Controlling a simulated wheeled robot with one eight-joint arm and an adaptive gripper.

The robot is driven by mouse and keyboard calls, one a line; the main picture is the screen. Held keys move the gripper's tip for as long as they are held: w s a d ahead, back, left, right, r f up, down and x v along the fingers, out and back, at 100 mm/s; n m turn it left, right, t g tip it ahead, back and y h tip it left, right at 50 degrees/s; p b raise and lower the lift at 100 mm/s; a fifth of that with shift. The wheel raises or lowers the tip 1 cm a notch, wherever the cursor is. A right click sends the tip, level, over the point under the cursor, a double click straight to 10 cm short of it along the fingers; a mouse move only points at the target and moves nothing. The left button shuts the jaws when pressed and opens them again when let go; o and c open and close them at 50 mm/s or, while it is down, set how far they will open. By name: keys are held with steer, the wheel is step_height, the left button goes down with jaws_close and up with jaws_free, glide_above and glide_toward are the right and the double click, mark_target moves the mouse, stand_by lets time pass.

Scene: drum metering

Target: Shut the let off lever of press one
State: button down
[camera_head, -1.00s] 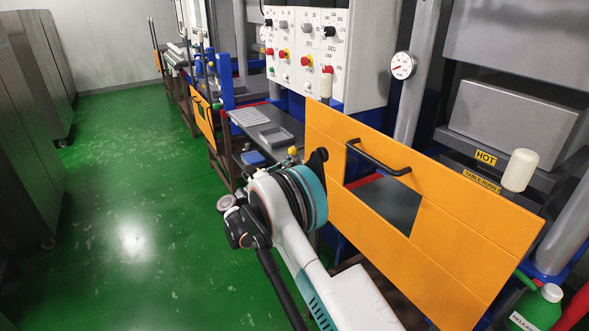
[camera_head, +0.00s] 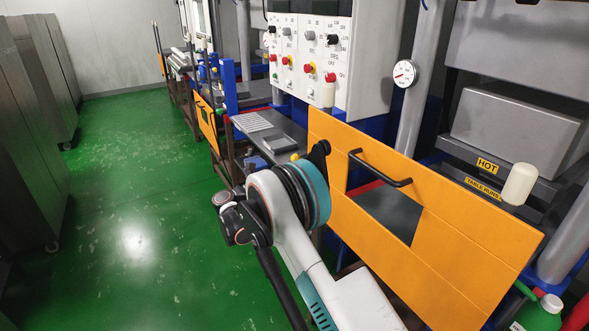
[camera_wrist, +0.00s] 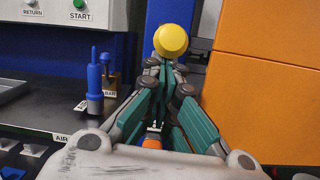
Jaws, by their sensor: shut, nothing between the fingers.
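A round yellow knob (camera_wrist: 171,40) stands just past my fingertips in the wrist view, and I take it to be the end of the let off lever. Its stem is hidden behind my fingers. A small yellow spot, likely the same knob (camera_head: 295,157), shows beside my arm in the head view. My gripper (camera_wrist: 165,72) is shut and empty, its tips directly below the knob in the picture. I cannot tell whether they touch it. In the head view my arm hides the fingers.
An orange guard panel (camera_head: 440,245) with a black handle stands close at the right. A control panel (camera_head: 310,60) is behind. A blue bottle-shaped thing (camera_wrist: 95,80) and a brass-coloured piece stand left of my gripper. Green floor (camera_head: 130,200) is open at the left.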

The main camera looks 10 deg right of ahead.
steer(key=shift+r, duration=0.15)
steer(key=r+y+p, duration=0.1)
steer(key=g+y+p, duration=0.1)
steer(key=shift+a+r+p, duration=0.35)
steer(key=shift+r+p, duration=0.05)
steer(key=shift+s+a+r+p, duration=0.15)
steer(key=shift+r+p, duration=0.5)
steer(key=shift+p, duration=0.25)
step_height(320, 180, up, 3)
steer(key=g+y+p, duration=0.1)
steer(key=y+p, duration=0.3)
steer(key=shift+r, duration=0.15)
steer(key=r+y+p, duration=0.1)
steer(key=r+g+y+p, duration=0.1)
steer(key=shift+d+y+p, duration=0.3)
steer(key=shift+p, duration=0.05)
steer(key=y, duration=0.1)
steer(key=r+y+p, duration=0.1)
steer(key=d+g+p, duration=0.1)
steer(key=shift+w+r+y, duration=0.25)
steer(key=shift+r+y, duration=0.15)
steer(key=shift+w+d+r+p, duration=0.1)
steer(key=shift+d+r+p, duration=0.2)
steer(key=shift+p, duration=0.1)
steer(key=shift+d, duration=0.1)
